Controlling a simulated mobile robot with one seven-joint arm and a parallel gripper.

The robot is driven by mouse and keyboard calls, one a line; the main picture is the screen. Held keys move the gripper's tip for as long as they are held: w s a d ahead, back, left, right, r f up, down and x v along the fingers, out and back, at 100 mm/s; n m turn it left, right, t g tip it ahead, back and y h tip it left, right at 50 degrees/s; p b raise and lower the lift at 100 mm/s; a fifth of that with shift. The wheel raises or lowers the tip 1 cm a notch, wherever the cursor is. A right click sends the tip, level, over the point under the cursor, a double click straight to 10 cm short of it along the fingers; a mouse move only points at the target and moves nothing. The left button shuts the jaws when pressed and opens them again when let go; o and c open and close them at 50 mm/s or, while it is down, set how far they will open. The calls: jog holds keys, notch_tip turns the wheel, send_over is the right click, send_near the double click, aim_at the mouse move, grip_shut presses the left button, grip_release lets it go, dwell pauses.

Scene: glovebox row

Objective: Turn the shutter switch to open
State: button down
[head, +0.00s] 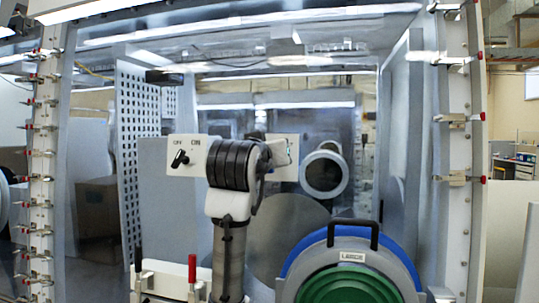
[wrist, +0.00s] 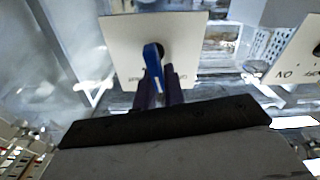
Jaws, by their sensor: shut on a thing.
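A blue switch handle (wrist: 153,60) stands out from a cream plate (wrist: 120,35) in the wrist view. My gripper (wrist: 160,85) has its dark fingers shut on this handle, one on each side. The plate's lettering is upside down in this view, partly hidden by the fingers and too small to read, so the position it marks cannot be told. In the head view, part of a pale plate (head: 291,158) shows just right of my wrist; my arm hides the fingers and most of the switch there.
A second plate (head: 205,150), lettered OFF and ON, carries a black knob (head: 180,159) left of my wrist. A green and blue round port (head: 350,285) with a black handle stands at the front right. A perforated panel (head: 128,130) stands at the left. A white round port (head: 325,172) is farther back.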

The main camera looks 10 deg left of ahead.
jog(key=n, duration=0.5)
jog(key=shift+a+f+y, duration=0.15)
jog(key=shift+a+y, duration=0.15)
jog(key=shift+a, duration=0.1)
jog(key=c, duration=1.5)
grip_release()
jog(key=s+b, duration=0.6)
jog(key=s, duration=0.7)
jog(key=shift+s, duration=0.4)
